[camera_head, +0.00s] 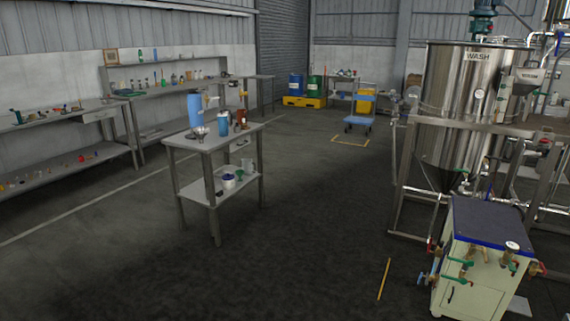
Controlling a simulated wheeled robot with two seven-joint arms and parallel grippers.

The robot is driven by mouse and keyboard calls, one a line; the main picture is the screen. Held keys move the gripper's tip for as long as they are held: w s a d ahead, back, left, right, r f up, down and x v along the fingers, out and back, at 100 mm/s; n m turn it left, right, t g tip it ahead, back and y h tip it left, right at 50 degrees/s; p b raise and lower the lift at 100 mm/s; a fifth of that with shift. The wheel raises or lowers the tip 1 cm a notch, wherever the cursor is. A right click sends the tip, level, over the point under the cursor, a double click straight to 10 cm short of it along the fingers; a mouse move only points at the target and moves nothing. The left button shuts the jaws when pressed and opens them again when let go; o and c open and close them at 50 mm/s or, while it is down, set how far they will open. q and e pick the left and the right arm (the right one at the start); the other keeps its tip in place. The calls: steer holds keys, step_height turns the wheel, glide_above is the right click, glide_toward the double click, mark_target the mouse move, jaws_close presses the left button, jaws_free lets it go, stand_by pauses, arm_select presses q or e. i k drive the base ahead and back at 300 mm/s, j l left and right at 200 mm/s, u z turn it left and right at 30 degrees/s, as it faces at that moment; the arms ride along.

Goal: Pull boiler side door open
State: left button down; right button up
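A cream cabinet (476,285) with a dark blue top (490,221) stands on the floor at the lower right; it looks like the boiler. A small dark handle (450,295) shows on its near face, and the panel there looks closed. Several valves with green, red and blue handles stick out along its upper edge and sides. The cabinet's far sides are hidden, and I cannot tell which panel is the side door. Neither of my grippers is in view.
A large steel wash tank (463,110) in a metal frame stands behind the cabinet. A yellow stick or marking (384,279) lies on the floor left of it. A metal table (213,140) with bottles stands centre-left. Dark floor between is clear.

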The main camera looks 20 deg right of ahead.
mark_target(479, 301)
steer(key=i+l+z, duration=0.25)
steer(key=i+z, duration=0.15)
steer(key=i+l+z, duration=0.1)
steer(key=i+z, duration=0.65)
steer(key=i+j+z, duration=0.15)
steer(key=i+z, duration=0.25)
steer(key=i, duration=0.15)
